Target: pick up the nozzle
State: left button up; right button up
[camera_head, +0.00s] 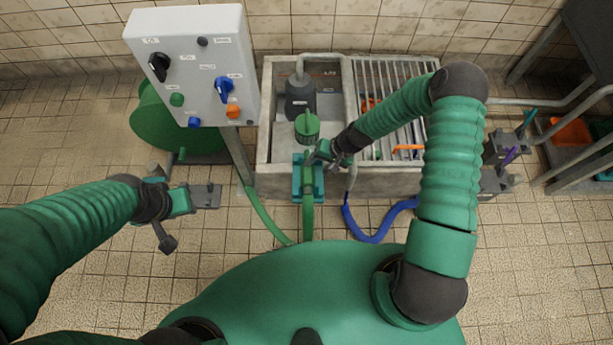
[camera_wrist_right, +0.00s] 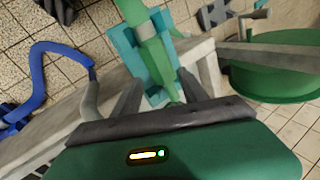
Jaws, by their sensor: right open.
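The nozzle (camera_head: 307,178) is green and sits upright in a teal holder (camera_head: 296,181) on the front of the concrete basin, at the end of a green hose. In the right wrist view, the green nozzle (camera_wrist_right: 150,45) lies just beyond the fingertips, in front of the teal holder (camera_wrist_right: 126,48). My right gripper (camera_head: 318,155) is open beside the nozzle's upper part; in the right wrist view its two fingers (camera_wrist_right: 158,90) stand apart with the green piece between and beyond them. Contact cannot be told. My left gripper (camera_head: 206,196) hangs over the floor at left, away from the nozzle.
The concrete basin (camera_head: 275,183) holds a dark pump (camera_head: 300,98) and a metal grate (camera_head: 392,80). A white control panel (camera_head: 195,60) stands at left before a green drum (camera_head: 160,135). A blue hose (camera_head: 375,237) lies right of the nozzle.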

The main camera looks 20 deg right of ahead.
aim_at(310, 170)
jog(key=shift+d+f, duration=0.15)
jog(key=shift+f, duration=0.4)
jog(key=shift+w+f, duration=0.1)
jog(key=shift+f, duration=0.25)
jog(key=a+f+b, duration=0.1)
jog(key=w+a+f+b, duration=0.1)
jog(key=f+b, duration=0.1)
jog(key=shift+a+f, duration=0.45)
jog(key=shift+a, duration=0.05)
jog(key=shift+d, duration=0.2)
jog(key=shift+c, duration=0.2)
jog(key=shift+d, duration=0.2)
jog(key=c, duration=0.5)
pick_arm(q)
jog(key=f, duration=0.3)
jog(key=shift+d, duration=0.25)
pick_arm(e)
jog(key=shift+a, duration=0.25)
grip_shut()
